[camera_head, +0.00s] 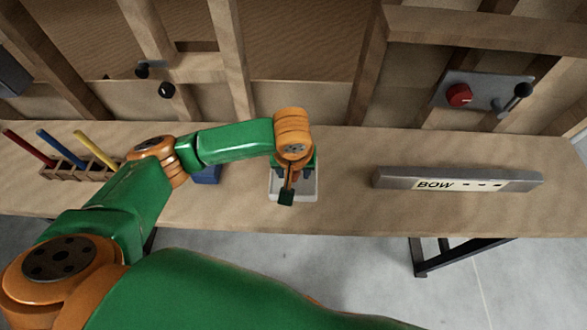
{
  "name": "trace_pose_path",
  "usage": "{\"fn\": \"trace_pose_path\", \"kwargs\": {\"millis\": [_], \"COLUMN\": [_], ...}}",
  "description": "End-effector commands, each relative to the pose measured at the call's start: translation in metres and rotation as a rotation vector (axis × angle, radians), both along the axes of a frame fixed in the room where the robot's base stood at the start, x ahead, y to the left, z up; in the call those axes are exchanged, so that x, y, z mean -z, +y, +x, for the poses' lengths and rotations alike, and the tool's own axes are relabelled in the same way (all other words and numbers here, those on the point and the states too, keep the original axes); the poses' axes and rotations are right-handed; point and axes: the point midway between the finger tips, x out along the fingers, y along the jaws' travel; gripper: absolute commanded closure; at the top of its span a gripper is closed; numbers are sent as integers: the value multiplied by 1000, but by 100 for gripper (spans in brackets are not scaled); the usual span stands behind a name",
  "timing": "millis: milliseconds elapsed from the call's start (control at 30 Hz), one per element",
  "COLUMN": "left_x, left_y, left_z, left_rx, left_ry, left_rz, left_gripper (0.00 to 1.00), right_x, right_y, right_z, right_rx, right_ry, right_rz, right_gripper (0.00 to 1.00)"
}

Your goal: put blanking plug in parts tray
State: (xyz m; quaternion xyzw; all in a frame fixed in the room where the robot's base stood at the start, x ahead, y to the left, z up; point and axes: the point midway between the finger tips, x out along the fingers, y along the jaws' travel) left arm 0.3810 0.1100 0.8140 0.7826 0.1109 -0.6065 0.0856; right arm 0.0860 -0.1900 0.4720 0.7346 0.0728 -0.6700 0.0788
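A small pale grey-white tray (312,192), which looks like the parts tray, sits on the wooden bench under my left gripper. My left gripper (287,193) points down over the tray, and its wrist and fingers cover much of the tray's inside. A small dark green piece shows at its lower end; I cannot tell whether this is a fingertip or something held. I cannot make out the finger gap. No blanking plug can be identified for certain. My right gripper is not in view.
A blue object (208,175) is partly hidden behind my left arm. A wooden rack (75,172) with red, blue and yellow sticks stands at left. A grey bar labelled BOW (455,180) lies at right. The wall has black knobs (166,90) and a red-knobbed panel (485,93).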

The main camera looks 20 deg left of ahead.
Motion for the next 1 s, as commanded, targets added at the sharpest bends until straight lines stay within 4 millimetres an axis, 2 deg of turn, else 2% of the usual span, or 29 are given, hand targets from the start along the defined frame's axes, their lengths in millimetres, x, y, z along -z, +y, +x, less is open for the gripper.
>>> {"fn": "trace_pose_path", "kwargs": {"millis": [367, 467, 633, 700, 833, 1000], "left_x": [-5, -26, -76, -98, -116, -120], "left_y": [0, -2, -6, -6, -8, -8], "left_z": [0, -4, -16, -20, -26, -29], "left_rx": [1, 2, 2, 1, 1, -1], "left_ry": [-3, -4, -5, -7, -4, 0], "left_rz": [-1, -3, -3, 1, 0, 1], "left_gripper": [30, 30, 30, 30, 30, 30], "right_x": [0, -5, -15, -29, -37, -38], "right_y": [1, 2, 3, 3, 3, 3], "right_z": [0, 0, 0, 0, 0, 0], "right_rx": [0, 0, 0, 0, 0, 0], "right_ry": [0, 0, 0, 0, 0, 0], "right_rz": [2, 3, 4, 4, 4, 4], "right_gripper": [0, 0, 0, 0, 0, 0]}}
